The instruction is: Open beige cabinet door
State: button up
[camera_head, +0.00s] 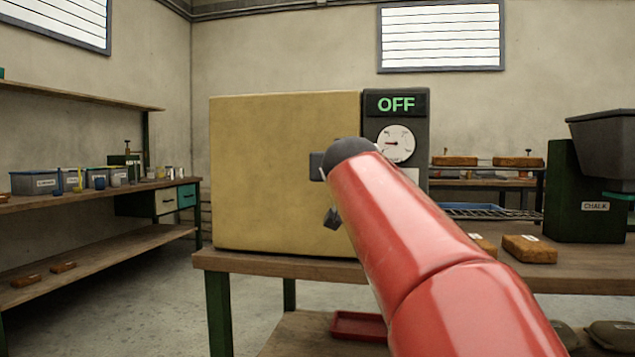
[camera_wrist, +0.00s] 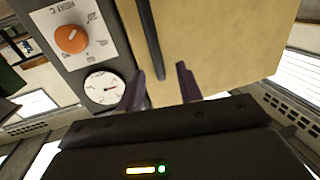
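The beige cabinet door (camera_head: 275,175) is the closed front of a box-like cabinet on a wooden table. It also fills the upper middle of the wrist view (camera_wrist: 225,45). Its dark bar handle (camera_wrist: 150,35) shows in the wrist view; in the head view my red arm hides most or all of it. My gripper (camera_wrist: 160,68) is open, with its two dark fingers apart at the door. In the wrist view the handle's lower end appears between the fingers, but I cannot tell whether they touch it or how deep it lies.
A dark control panel (camera_head: 396,110) reading OFF, with a white gauge, adjoins the door on the right. In the wrist view it carries an orange knob (camera_wrist: 71,39). The wooden table (camera_head: 300,262) continues right to a green chalk bin (camera_head: 585,200). Clear floor lies left.

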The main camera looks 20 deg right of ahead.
jog(key=r+p+x, duration=0.1)
jog(key=x, duration=0.6)
jog(key=shift+w+d+p, duration=0.25)
jog(key=shift+d+p, duration=0.1)
jog(key=shift+d, duration=0.1)
jog(key=shift+r, duration=0.15)
grip_shut()
